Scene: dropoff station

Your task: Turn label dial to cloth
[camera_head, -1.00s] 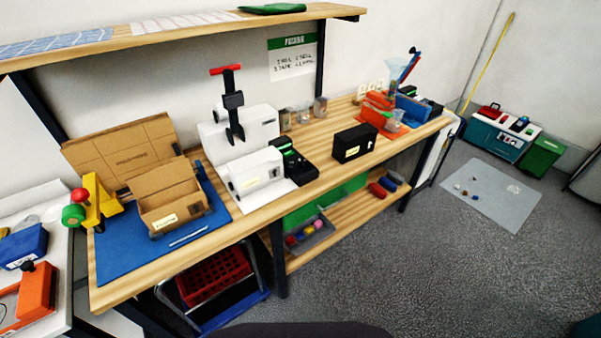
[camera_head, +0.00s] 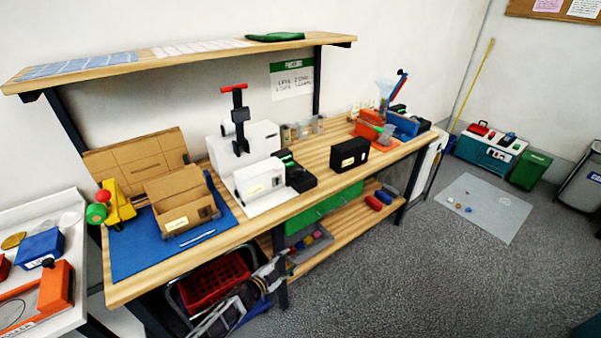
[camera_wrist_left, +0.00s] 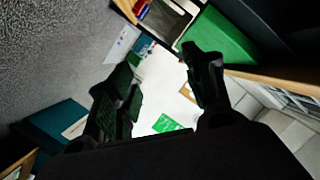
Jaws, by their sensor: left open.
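A white machine (camera_head: 259,181) with a pale label stands on the bench, in front of a larger white press with a red-topped handle (camera_head: 240,120). A dark unit with green on it (camera_head: 293,170) sits at its right side. I cannot make out a label dial or its setting at this size. My left gripper (camera_head: 281,268) is low at the bench's front edge, below and apart from the white machine. In the left wrist view its two dark fingers (camera_wrist_left: 158,57) are spread with nothing between them. My right gripper is not in view.
An open cardboard box (camera_head: 180,200) sits on a blue mat (camera_head: 135,255) at left, beside a yellow tape dispenser (camera_head: 118,205). A black box (camera_head: 349,155) stands right of the machines. A red crate (camera_head: 212,282) is under the bench.

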